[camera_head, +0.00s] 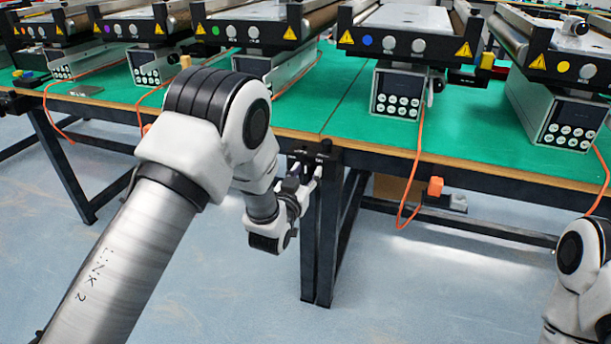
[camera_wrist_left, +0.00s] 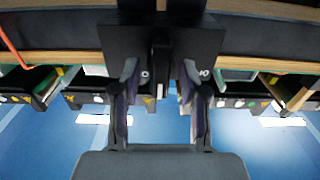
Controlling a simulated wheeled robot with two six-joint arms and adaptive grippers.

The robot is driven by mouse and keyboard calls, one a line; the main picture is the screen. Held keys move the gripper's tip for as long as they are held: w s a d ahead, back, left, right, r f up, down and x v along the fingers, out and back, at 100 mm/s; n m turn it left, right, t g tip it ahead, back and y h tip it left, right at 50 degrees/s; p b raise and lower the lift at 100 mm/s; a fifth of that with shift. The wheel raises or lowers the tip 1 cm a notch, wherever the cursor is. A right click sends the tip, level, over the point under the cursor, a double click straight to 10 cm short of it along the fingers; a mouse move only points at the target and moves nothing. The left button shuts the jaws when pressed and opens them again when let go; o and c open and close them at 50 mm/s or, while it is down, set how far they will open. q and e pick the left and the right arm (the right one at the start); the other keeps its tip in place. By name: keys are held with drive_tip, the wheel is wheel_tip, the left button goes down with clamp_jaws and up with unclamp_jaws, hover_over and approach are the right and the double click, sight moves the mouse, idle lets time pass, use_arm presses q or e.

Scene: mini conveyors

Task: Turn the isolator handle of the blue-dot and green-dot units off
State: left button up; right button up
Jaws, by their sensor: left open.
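The blue-dot unit (camera_head: 390,43) stands right of centre on the bench in the head view. The green-dot unit (camera_head: 247,33) stands left of it, partly behind my left arm. A black box (camera_head: 310,157) sits at the bench's front edge. In the left wrist view this box (camera_wrist_left: 117,42) bears a dark upright handle (camera_wrist_left: 161,68) with pale marks beside it. I cannot tell which unit it belongs to. My left gripper (camera_head: 306,173) is open at the box, its fingers on either side of the handle; contact is unclear. My right gripper is out of view.
The purple-dot unit (camera_head: 130,29) and the yellow-dot unit (camera_head: 563,68) stand on the same green bench top (camera_head: 345,130). Orange cables hang over the front edge, one near an orange connector (camera_head: 435,186). A dark bench leg (camera_head: 318,250) stands below the box.

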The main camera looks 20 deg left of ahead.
use_arm(q)
clamp_jaws()
drive_tip(key=shift+n, duration=0.5)
drive_tip(key=n, duration=0.2)
drive_tip(key=n+p, duration=0.1)
drive_tip(key=shift+a+n, duration=0.2)
drive_tip(key=shift+n, duration=0.2)
drive_tip(key=n+p, duration=0.1)
drive_tip(key=n, duration=0.5)
drive_tip(key=n+p, duration=0.1)
drive_tip(key=n, duration=0.2)
drive_tip(key=shift+a+f, duration=0.1)
drive_tip(key=shift+f, duration=0.1)
drive_tip(key=n+p, duration=0.1)
drive_tip(key=n, duration=0.3)
drive_tip(key=shift+f, duration=0.1)
unclamp_jaws()
